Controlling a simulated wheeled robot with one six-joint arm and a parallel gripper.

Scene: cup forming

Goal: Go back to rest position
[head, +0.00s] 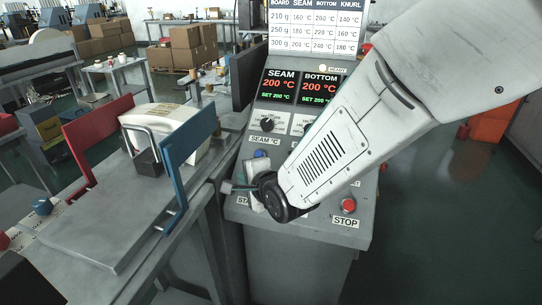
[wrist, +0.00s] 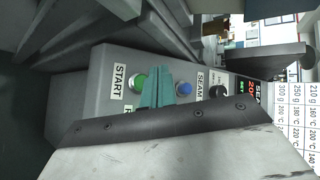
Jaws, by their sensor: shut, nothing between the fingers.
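My gripper (wrist: 160,72) shows in the wrist view as teal fingers, closed together and empty.
The control console (head: 300,222) has SEAM and BOTTOM displays (head: 300,87), knobs and a red STOP button (head: 348,205) beside my arm. A bench with a red plate (head: 98,140), a blue plate (head: 188,145) and a white stack (head: 165,125) stands left. Open floor (head: 440,200) lies right.

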